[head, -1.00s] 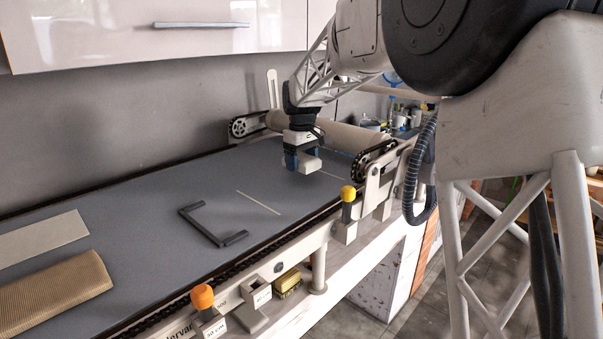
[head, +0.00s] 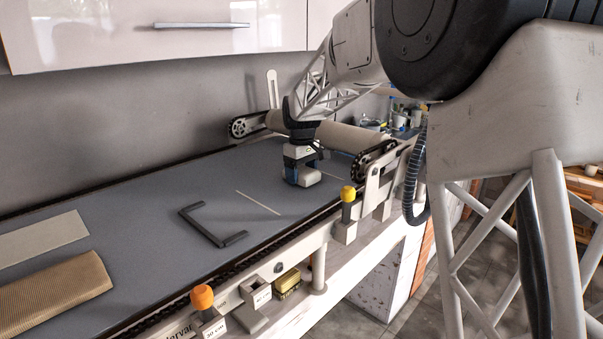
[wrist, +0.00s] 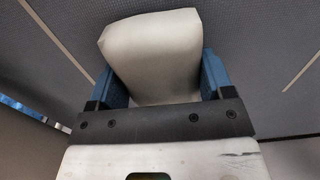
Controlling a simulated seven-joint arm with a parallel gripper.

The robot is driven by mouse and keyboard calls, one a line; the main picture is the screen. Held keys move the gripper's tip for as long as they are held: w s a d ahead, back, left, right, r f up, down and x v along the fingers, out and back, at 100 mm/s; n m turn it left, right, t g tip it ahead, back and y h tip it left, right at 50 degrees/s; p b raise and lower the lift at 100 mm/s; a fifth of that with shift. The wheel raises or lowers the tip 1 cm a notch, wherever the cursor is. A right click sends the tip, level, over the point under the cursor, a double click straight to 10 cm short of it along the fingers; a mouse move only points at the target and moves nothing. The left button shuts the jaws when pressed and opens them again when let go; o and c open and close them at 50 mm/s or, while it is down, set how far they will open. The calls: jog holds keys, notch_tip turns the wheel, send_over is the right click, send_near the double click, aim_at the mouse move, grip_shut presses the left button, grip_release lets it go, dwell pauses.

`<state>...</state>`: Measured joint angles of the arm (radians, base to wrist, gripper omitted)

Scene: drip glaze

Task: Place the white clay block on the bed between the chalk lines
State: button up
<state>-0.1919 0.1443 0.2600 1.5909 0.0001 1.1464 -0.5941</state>
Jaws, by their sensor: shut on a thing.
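The white clay block (head: 308,178) is held in my gripper (head: 301,175), low over the grey bed (head: 180,180); I cannot tell whether it touches the bed. In the wrist view the block (wrist: 153,55) sits between the two blue fingers of my gripper (wrist: 160,78), which are shut on its sides. One chalk line (head: 258,202) lies on the bed to the left of the block. The other chalk line (head: 334,177) shows partly to its right. In the wrist view a pale line lies on each side of the block, left (wrist: 60,38) and right (wrist: 301,71).
A pale slab (head: 42,237) and a ribbed tan piece (head: 55,293) are farther left. A roller (head: 350,137) spans the bed behind my gripper. Yellow (head: 348,193) and orange (head: 202,297) knobs stand along the front edge.

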aim_at(302, 173)
jog(key=shift+f, duration=0.1)
jog(key=o, duration=1.2)
notch_tip(302, 173, up, 12)
jog(key=shift+r, duration=0.15)
dwell(0.8)
